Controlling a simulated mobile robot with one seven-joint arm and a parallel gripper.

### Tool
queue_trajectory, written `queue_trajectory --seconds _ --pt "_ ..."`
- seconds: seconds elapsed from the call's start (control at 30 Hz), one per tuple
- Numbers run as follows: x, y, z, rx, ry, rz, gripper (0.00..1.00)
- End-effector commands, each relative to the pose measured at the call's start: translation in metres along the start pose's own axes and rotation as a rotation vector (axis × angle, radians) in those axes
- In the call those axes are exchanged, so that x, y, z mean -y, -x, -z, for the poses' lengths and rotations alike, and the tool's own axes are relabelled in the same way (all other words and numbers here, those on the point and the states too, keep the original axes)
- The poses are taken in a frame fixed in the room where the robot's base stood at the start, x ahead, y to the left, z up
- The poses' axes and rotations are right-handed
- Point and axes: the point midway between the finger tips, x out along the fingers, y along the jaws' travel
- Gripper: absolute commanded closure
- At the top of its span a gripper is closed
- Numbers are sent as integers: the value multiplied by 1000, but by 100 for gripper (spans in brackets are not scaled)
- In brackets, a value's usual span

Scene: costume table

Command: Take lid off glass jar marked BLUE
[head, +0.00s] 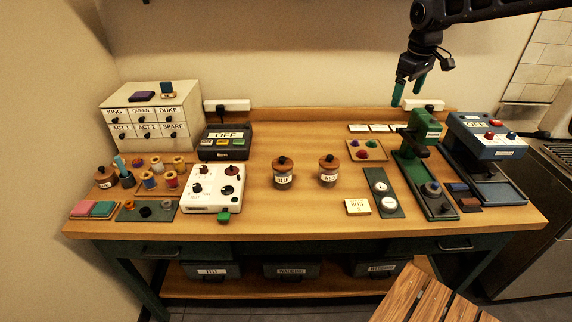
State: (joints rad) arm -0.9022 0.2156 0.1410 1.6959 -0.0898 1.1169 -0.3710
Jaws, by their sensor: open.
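The glass jar marked BLUE (283,179) stands upright near the middle of the wooden table. Its brown wooden lid (283,165) with a dark knob sits on top. A similar jar marked RED (328,178) stands to its right, also with its lid on. My gripper (409,91) hangs high at the upper right, above the back edge of the table. Its two green-tipped fingers are apart with nothing between them. It is far from both jars.
A green press (418,150) and a blue-topped machine (485,133) stand at the right. A white control box (213,187), a dark box marked OFF (224,142) and a small drawer cabinet (150,120) stand at the left. The table (285,218) is clear around the two jars.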

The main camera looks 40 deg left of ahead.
Motion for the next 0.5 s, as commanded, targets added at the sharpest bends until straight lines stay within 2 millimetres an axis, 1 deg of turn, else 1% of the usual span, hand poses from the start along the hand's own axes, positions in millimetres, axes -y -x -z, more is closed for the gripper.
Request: queue_trajectory --seconds 0.03,0.07,0.1,0.17,0.2,0.27,0.3,0.37,0.4,0.47,0.5 --pt "18 -11 25 5 53 11 9" --pt "28 -16 37 8 81 17 9" --pt "41 -23 54 11 118 24 9" --pt "63 -33 77 17 174 35 9" --pt "78 -41 92 21 211 42 9" --pt "102 -52 114 25 265 53 9" --pt "120 -61 128 29 303 60 9" --pt "146 -72 148 33 357 70 9" --pt "165 -81 160 37 393 77 9" --pt "191 -92 176 42 444 86 9" --pt "207 -100 185 45 474 92 9"
